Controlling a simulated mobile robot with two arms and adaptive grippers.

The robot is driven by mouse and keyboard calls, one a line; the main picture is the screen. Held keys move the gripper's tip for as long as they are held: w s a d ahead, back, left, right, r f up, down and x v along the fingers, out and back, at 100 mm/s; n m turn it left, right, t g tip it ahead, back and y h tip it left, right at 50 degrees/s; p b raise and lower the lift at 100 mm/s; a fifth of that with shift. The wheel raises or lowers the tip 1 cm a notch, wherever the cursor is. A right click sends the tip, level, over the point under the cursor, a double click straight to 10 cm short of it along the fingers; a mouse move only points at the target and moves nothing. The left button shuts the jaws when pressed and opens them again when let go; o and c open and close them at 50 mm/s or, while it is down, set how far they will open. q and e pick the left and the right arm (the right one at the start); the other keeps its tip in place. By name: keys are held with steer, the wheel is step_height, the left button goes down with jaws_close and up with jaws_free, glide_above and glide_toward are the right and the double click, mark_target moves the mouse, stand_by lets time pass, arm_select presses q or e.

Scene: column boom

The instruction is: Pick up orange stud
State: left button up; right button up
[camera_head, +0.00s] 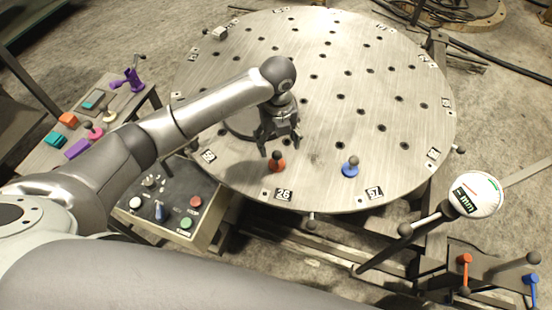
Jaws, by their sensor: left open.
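The orange stud (277,161) stands on the round metal plate (410,170) near its front edge, just behind the label 26. It has a dark knob on top and an orange base. My left gripper (281,148) comes down over the plate from the left, with its fingers open just above and behind the stud. The fingertips look close to the stud; I cannot tell whether they touch it. A blue stud (350,168) stands to the right on the same plate. My right gripper is not in view.
A control box (170,207) with buttons sits in front of the plate on the left. A side table (60,155) holds several coloured parts. A round gauge marked mm (476,194) stands at the right. An orange lever (465,270) and a blue lever (532,290) are at bottom right.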

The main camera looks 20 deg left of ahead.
mark_target(277, 163)
arm_select(q)
steer(key=shift+w+a+f, duration=0.1)
steer(key=shift+a, duration=0.1)
step_height(277, 163, down, 10)
steer(key=shift+w+f+p, duration=0.1)
steer(key=shift+f+p, duration=0.05)
steer(key=shift+p, duration=0.6)
steer(key=c, duration=1.2)
